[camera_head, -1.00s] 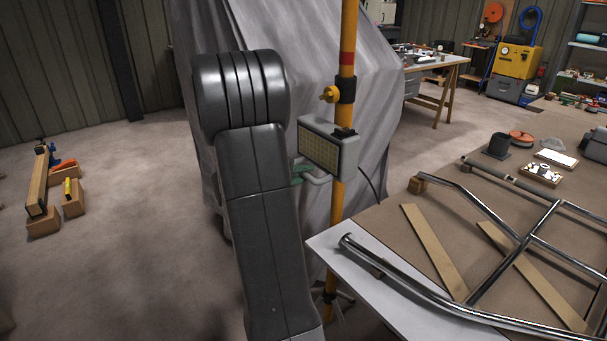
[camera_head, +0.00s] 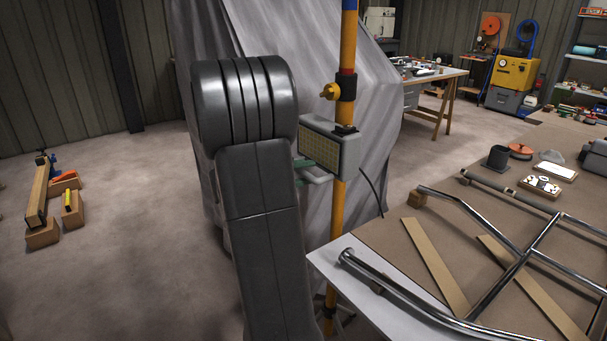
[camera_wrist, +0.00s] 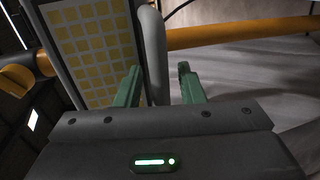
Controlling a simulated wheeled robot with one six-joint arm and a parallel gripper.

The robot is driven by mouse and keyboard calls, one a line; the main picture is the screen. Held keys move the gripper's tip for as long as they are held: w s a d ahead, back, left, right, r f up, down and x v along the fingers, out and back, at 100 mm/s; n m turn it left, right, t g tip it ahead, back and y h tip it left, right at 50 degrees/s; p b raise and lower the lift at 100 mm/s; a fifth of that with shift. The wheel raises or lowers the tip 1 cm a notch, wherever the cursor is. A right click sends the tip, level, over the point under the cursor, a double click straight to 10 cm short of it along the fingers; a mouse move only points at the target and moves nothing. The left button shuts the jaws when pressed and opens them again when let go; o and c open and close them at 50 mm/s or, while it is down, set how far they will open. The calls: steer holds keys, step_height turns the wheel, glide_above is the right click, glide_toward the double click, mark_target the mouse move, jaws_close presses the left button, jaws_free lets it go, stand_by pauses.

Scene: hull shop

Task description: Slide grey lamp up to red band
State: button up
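My gripper (camera_wrist: 159,75) is at the lamp's pale handle (camera_wrist: 154,50). Its green fingers stand apart on either side of the handle, with a visible gap on the right finger's side. In the head view my arm hides part of the gripper.
A draped grey cover (camera_head: 290,35) stands close behind the pole. A bench (camera_head: 390,235) with a chrome tube frame (camera_head: 480,215) is at the right. Wooden blocks (camera_head: 42,235) lie on the floor at left. The floor between is clear.

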steer(key=v, duration=1.3)
steer(key=shift+s+a+b, duration=0.25)
steer(key=shift+a+b, duration=0.05)
steer(key=shift+b, duration=0.1)
steer(key=shift+w+d, duration=0.1)
steer(key=x, duration=1.3)
steer(key=shift+w+d+p, duration=0.15)
steer(key=shift+d+p, duration=0.1)
steer(key=shift+p, duration=0.15)
steer(key=shift+f, duration=0.1)
